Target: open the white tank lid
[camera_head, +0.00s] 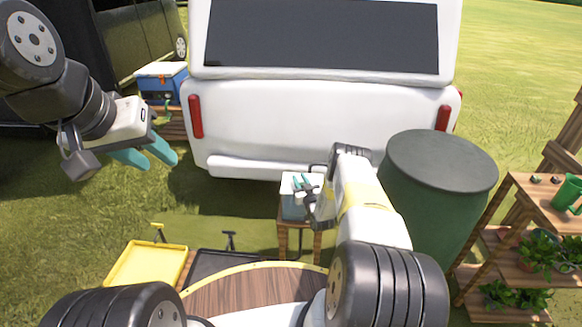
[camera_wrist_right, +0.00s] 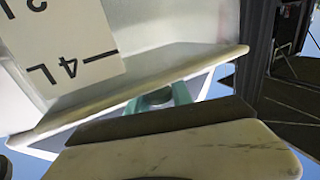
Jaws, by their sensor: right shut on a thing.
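The white tank (camera_head: 292,208) is a small pale box on a wooden stand in the middle of the head view, partly hidden by my right arm. In the right wrist view its translucent wall (camera_wrist_right: 150,25) carries a "4L" marking, seen upside down, and a pale lid edge (camera_wrist_right: 190,63) runs aslant. My right gripper (camera_head: 304,184) is at the tank's top; its teal fingers (camera_wrist_right: 165,97) are shut on the lid at this edge. How far the lid is raised is unclear. My left gripper (camera_head: 160,163) is open and empty, in the air at the left.
A white vehicle (camera_head: 320,125) stands behind the tank. A dark green barrel (camera_head: 440,190) is close to its right. A plant shelf (camera_head: 510,245) stands further right. A yellow tray (camera_head: 145,265) and a blue cooler box (camera_head: 160,80) are at the left.

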